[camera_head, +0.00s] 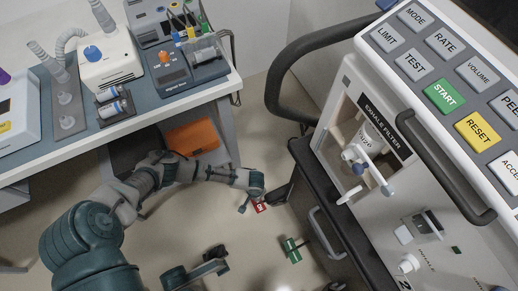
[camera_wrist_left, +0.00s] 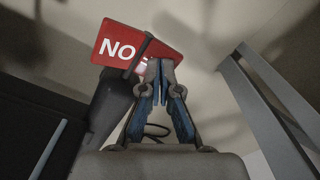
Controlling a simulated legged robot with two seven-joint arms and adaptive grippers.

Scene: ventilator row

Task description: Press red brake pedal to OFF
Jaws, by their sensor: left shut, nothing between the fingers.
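The red brake pedal (camera_head: 260,207) sits low near the floor, beside the ventilator's base. In the left wrist view it is a red plate (camera_wrist_left: 116,45) with white letters reading "NO" from this side; part of its face is hidden by a dark bar and my fingertips. My left gripper (camera_head: 246,203) reaches down from the left to the pedal's left side. Its blue fingers (camera_wrist_left: 160,75) are shut and empty, and their tips overlap the plate's lower right part in the wrist view. I cannot tell whether they touch it.
A green pedal (camera_head: 291,250) lies to the lower right. The ventilator's dark base cabinet (camera_head: 325,210) stands right of the red pedal. A white table (camera_head: 130,119) with devices is at upper left, with an orange box (camera_head: 192,137) beneath. Bare floor lies between.

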